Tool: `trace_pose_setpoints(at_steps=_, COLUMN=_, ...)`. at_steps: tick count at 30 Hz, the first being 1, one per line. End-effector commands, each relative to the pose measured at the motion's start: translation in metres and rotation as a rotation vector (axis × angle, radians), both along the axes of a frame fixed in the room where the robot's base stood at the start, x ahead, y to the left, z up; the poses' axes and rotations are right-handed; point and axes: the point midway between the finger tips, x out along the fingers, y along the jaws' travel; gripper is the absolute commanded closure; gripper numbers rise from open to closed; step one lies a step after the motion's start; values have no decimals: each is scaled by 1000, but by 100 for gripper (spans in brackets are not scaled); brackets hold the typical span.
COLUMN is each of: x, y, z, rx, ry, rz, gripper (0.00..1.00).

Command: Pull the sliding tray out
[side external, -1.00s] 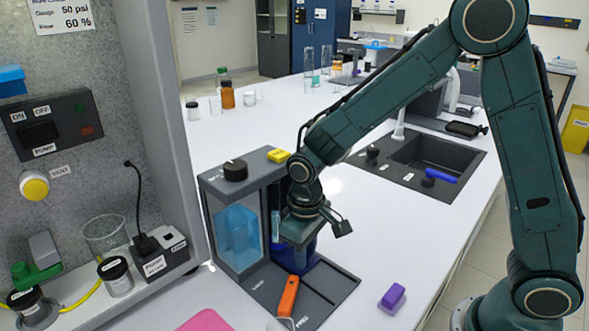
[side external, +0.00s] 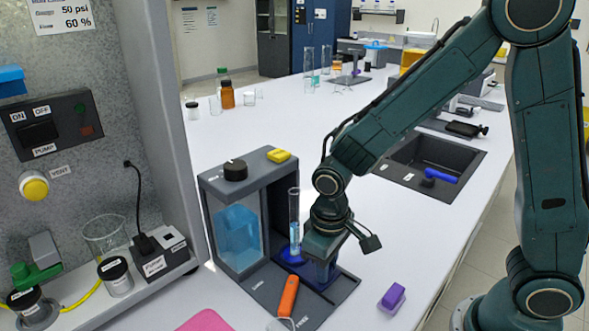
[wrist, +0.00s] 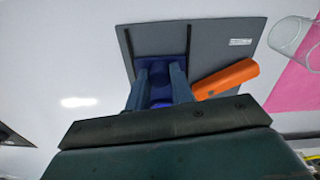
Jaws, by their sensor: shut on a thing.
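The blue sliding tray (side external: 290,257) sits on the dark base plate at the open right side of the grey rig (side external: 276,166). A clear tube (side external: 294,215) with light blue liquid at its bottom stands upright on the tray. My gripper (side external: 322,274) points down just right of the tube and is shut on the tray's near end. In the wrist view, my gripper (wrist: 160,78) has a finger on either side of a blue part of the sliding tray (wrist: 176,68). The tray lies between two dark rails there. My fingers hide part of the tray.
An orange-handled tool (side external: 288,295) lies on the base plate close to my gripper; it also shows in the wrist view (wrist: 226,78). A clear beaker (wrist: 290,36) and pink mat (wrist: 298,85) are beyond it. A purple block (side external: 392,297) lies right, with bare bench around it.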

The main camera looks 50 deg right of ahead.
Motion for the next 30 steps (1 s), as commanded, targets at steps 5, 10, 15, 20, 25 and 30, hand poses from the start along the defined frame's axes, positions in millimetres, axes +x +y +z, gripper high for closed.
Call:
trace_pose_setpoints(at_steps=5, x=-17, y=2, z=1, rx=3, ry=-1, rz=5, gripper=100)
trace_pose_setpoints(at_steps=10, x=-32, y=2, z=1, rx=4, ry=-2, rz=5, gripper=100)
trace_pose_setpoints(at_steps=15, x=-39, y=1, z=1, rx=4, ry=-2, rz=4, gripper=100)
trace_pose_setpoints(at_steps=20, x=-41, y=1, z=0, rx=5, ry=2, rz=5, gripper=100)
trace_pose_setpoints(at_steps=25, x=-42, y=1, z=0, rx=4, ry=6, rz=6, gripper=74)
trace_pose_setpoints(at_steps=30, x=-41, y=0, z=0, rx=2, ry=4, rz=4, gripper=55)
